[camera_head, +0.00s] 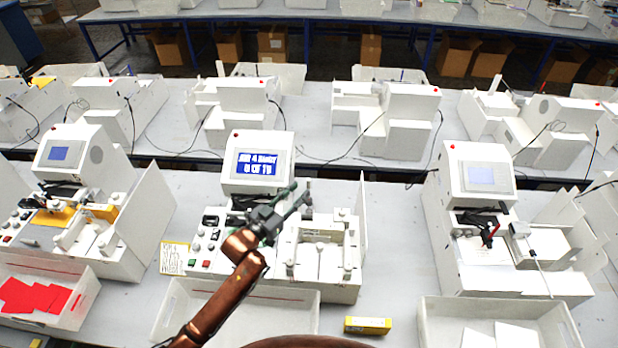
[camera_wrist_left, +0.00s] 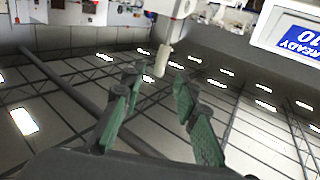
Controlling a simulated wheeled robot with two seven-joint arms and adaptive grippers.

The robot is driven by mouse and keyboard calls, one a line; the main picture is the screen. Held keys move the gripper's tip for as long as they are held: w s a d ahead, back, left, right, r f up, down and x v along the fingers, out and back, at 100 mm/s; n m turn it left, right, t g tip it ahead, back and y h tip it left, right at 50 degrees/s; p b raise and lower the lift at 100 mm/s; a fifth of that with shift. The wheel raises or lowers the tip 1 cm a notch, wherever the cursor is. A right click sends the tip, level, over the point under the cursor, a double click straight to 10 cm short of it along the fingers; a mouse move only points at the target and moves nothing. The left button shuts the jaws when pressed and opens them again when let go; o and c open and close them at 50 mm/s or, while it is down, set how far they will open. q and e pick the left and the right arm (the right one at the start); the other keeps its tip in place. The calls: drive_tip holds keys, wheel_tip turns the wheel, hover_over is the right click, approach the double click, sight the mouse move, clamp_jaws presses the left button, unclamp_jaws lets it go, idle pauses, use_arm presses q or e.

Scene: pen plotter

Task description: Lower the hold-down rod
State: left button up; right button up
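The white plotter in the middle (camera_head: 258,162) has a lit blue screen, a button panel and a white carriage area (camera_head: 320,255) with short upright posts. My left gripper (camera_head: 297,200) is in front of this machine, above its bed. In the left wrist view the green fingers (camera_wrist_left: 157,88) are spread apart with nothing gripped. A white cylindrical rod end (camera_wrist_left: 163,60) shows just beyond the gap between the fingertips and appears clear of both; I cannot tell for certain that it is the hold-down rod. My right gripper is not in view.
Similar white plotters stand at left (camera_head: 75,160) and right (camera_head: 480,180). Open white bins line the front, one with red sheets (camera_head: 35,298). A yellow box (camera_head: 367,325) lies between bins. A yellow note (camera_head: 174,258) is beside the middle machine. A side panel (camera_head: 361,225) bounds its right.

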sight(309, 182)
use_arm(q)
drive_tip(key=p+x, duration=0.1)
drive_tip(key=x, duration=0.3)
drive_tip(key=shift+w+d+r, duration=0.1)
drive_tip(key=shift+w+d, duration=0.05)
drive_tip(key=shift+d, duration=0.05)
drive_tip(key=shift+w+d+f, duration=0.15)
drive_tip(key=shift+w, duration=0.25)
drive_tip(key=shift+w+d+f, duration=0.1)
drive_tip(key=shift+w+d, duration=0.1)
drive_tip(key=shift+w, duration=0.25)
drive_tip(key=shift+s+r, duration=0.15)
drive_tip(key=shift+s, duration=0.05)
drive_tip(key=shift+w, duration=0.2)
drive_tip(key=shift+c, duration=0.9)
drive_tip(key=shift+s, duration=0.15)
clamp_jaws()
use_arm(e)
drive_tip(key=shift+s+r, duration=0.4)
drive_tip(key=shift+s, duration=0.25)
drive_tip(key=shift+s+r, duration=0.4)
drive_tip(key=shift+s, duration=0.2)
